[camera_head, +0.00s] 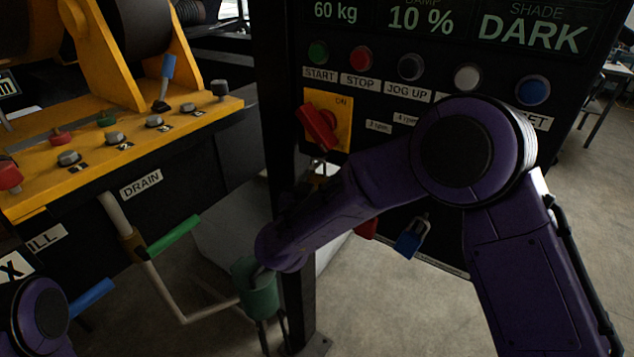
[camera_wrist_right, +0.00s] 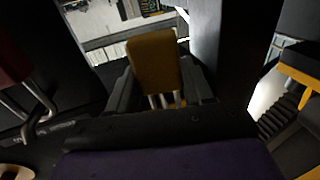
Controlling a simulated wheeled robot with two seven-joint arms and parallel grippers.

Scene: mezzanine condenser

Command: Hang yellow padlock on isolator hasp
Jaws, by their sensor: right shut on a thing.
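The yellow padlock (camera_wrist_right: 153,62) sits between the fingers of my right gripper (camera_wrist_right: 165,85) in the right wrist view, its metal shackle beside the dark palm side. In the head view my right forearm hides most of the gripper and the padlock. The isolator is a red rotary handle (camera_head: 318,127) on a yellow plate (camera_head: 341,108). Metal hasp or shackle parts (camera_head: 319,166) show just below it, close to my right gripper; I cannot tell whether the padlock touches the hasp.
A blue padlock (camera_head: 409,240) hangs low on the black panel, with a red one (camera_head: 366,229) partly hidden beside it. A dark post (camera_head: 281,100) stands left of the panel. A yellow machine (camera_head: 215,103) with knobs and pipes fills the left.

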